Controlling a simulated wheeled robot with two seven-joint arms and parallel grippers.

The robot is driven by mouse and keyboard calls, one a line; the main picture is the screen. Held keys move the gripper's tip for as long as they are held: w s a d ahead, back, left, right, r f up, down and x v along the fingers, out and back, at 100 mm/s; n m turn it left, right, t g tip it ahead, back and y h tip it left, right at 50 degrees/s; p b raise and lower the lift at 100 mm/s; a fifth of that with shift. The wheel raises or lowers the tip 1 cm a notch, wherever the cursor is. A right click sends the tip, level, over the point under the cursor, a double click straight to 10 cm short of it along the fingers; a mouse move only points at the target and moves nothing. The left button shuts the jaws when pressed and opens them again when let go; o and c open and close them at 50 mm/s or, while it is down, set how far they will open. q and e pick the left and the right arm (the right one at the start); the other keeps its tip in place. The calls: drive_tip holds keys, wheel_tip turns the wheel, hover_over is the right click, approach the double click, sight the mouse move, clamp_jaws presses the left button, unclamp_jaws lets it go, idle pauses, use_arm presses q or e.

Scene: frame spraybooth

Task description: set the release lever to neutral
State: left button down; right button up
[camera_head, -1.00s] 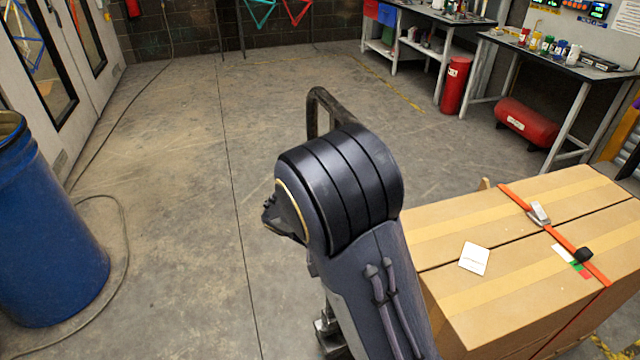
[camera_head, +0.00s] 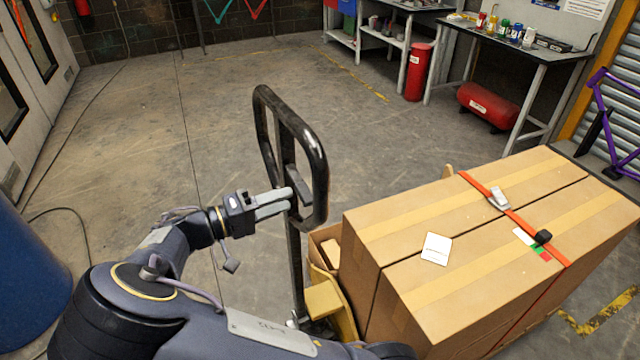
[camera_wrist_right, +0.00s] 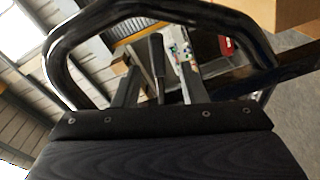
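The pallet truck's black loop handle (camera_head: 318,165) stands upright left of the boxes. It also arches across the wrist view (camera_wrist_right: 75,35). The release lever (camera_head: 300,185) is a small dark lever inside the loop. In the wrist view, the lever (camera_wrist_right: 157,62) shows as a black rounded stick. My right gripper (camera_head: 281,203) is at the loop's left side, its fingers pointing right toward the lever. In the wrist view, the fingers (camera_wrist_right: 158,85) are apart with the lever seen between them; contact cannot be told. My left gripper is out of view.
Large strapped cardboard boxes (camera_head: 480,240) sit on the truck, right of the handle. A blue drum (camera_head: 30,285) stands at the left edge. Workbenches (camera_head: 510,45) and a red tank (camera_head: 487,106) are at the back right. The floor behind the handle is clear.

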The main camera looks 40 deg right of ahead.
sight(299, 193)
drive_tip(key=shift+p+x, duration=0.75)
drive_tip(key=shift+x, duration=3.1)
drive_tip(key=shift+r, duration=0.2)
clamp_jaws()
